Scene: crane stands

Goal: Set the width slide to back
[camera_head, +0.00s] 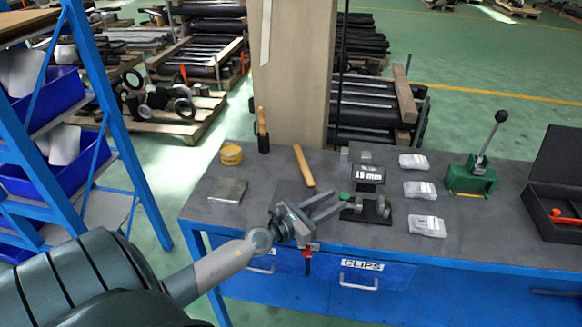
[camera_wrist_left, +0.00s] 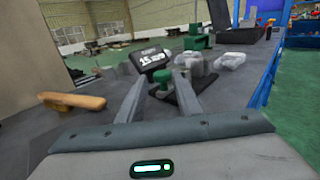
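The width slide device (camera_head: 366,208) stands near the front edge of the grey bench, with a black display (camera_head: 367,174) above it reading about 15 or 16 mm. Its green knob (camera_head: 345,197) is at its left side. My left gripper (camera_head: 337,201) reaches in from the left, low over the bench, with its fingers apart. In the left wrist view the green knob (camera_wrist_left: 160,80) shows in the gap between the fingertips (camera_wrist_left: 159,86). I cannot tell whether either finger touches it. My right gripper is not in view.
Several clear bags (camera_head: 420,190) lie right of the device, with a green lever press (camera_head: 472,176) and an open black case (camera_head: 553,200) beyond. A wooden-handled tool (camera_head: 304,166), metal plate (camera_head: 228,191) and yellow tub (camera_head: 231,154) lie left. A blue rack (camera_head: 110,110) stands far left.

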